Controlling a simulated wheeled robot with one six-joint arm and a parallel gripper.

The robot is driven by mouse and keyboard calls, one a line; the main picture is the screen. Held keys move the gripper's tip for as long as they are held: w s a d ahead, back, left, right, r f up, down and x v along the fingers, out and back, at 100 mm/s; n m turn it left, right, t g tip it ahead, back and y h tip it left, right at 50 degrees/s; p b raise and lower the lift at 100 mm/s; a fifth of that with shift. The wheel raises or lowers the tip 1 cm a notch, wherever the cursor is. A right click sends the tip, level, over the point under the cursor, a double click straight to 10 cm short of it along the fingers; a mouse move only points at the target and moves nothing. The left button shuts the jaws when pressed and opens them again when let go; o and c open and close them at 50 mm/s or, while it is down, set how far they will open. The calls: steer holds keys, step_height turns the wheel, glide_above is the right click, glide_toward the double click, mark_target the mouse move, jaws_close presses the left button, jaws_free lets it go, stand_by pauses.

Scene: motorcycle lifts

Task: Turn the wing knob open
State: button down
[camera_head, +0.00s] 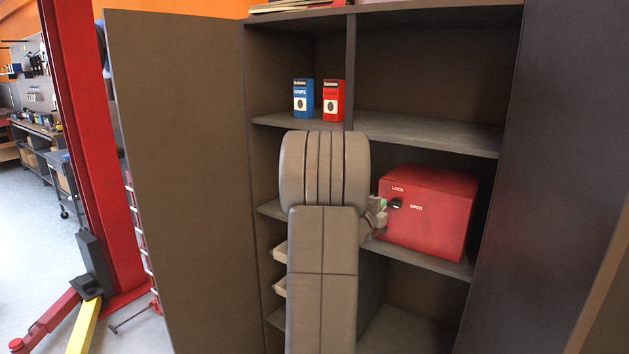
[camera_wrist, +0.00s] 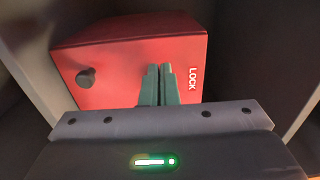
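A red box (camera_head: 440,215) with white LOCK and OPEN labels stands on a cabinet shelf. The dark wing knob (camera_head: 395,205) is on its front face, between the two labels. My gripper (camera_head: 387,204) is at this knob, partly hidden by my arm. In the wrist view, the two green fingers of my gripper (camera_wrist: 160,73) are close together against the red front face (camera_wrist: 120,90), beside the LOCK label. They appear shut on the wing knob, which they mostly cover. A separate round dark knob (camera_wrist: 86,77) shows to their left, clear of the fingers.
A blue carton (camera_head: 303,98) and a red carton (camera_head: 333,100) stand on the upper shelf (camera_head: 430,133). The open cabinet door (camera_head: 180,180) is on the left, and a dark panel (camera_head: 545,170) is on the right. A red lift post (camera_head: 90,130) stands further left.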

steer(key=shift+w+a, duration=0.1)
steer(key=shift+w, duration=0.05)
steer(key=b+v, duration=0.1)
steer(key=v, duration=0.5)
steer(key=shift+a+b, duration=0.2)
steer(key=shift+b, duration=0.2)
